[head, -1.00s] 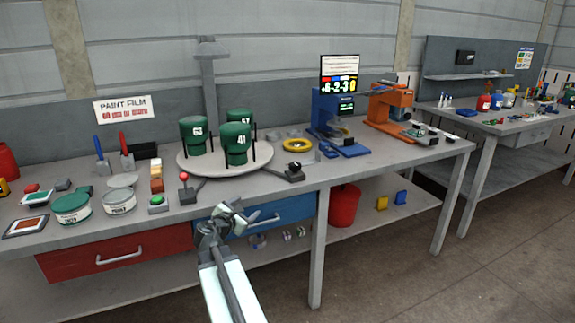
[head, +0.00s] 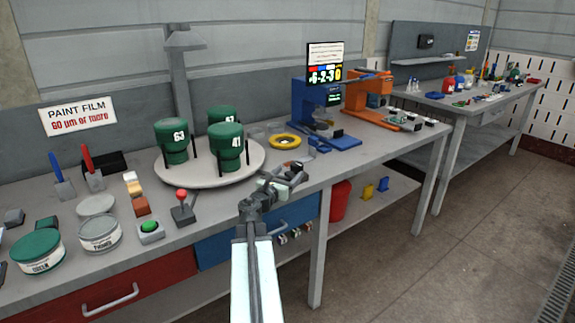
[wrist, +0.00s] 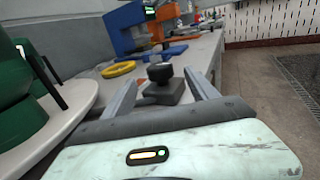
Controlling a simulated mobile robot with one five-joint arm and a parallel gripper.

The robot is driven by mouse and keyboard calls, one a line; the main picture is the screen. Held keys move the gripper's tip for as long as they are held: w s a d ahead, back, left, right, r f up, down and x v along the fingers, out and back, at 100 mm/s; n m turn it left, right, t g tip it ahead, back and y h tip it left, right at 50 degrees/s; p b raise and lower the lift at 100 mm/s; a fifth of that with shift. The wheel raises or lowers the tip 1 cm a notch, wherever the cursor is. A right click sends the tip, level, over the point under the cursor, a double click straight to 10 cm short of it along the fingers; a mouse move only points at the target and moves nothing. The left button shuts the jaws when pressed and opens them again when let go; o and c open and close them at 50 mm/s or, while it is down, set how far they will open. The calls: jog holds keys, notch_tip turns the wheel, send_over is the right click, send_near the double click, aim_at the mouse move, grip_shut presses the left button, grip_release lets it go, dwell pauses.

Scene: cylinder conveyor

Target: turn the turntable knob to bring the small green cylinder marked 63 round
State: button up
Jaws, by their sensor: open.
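The green cylinder marked 63 (head: 174,150) stands upright on the left part of the white round turntable (head: 205,178). Two more green cylinders stand there, one marked 41 (head: 229,158) at the front and one behind (head: 222,116), its number partly hidden. My gripper (head: 295,175) is open just right of the turntable, above the bench. In the wrist view, a black round knob (wrist: 160,73) on a dark base (wrist: 165,93) lies ahead between the two spread fingers, with no visible contact. In the head view my gripper largely hides the knob.
A red-topped lever (head: 182,197) and a green button (head: 149,227) are at the bench front. A yellow ring (head: 285,142) and a blue machine (head: 312,105) stand beyond the turntable. Paint tins (head: 99,234) are at left.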

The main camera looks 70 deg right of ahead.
aim_at(294, 168)
jog(key=shift+w+d, duration=0.1)
jog(key=shift+d, duration=0.35)
jog(key=d, duration=0.7)
jog(key=shift+s, duration=0.35)
jog(key=shift+a, duration=0.1)
jog(key=c, duration=1.4)
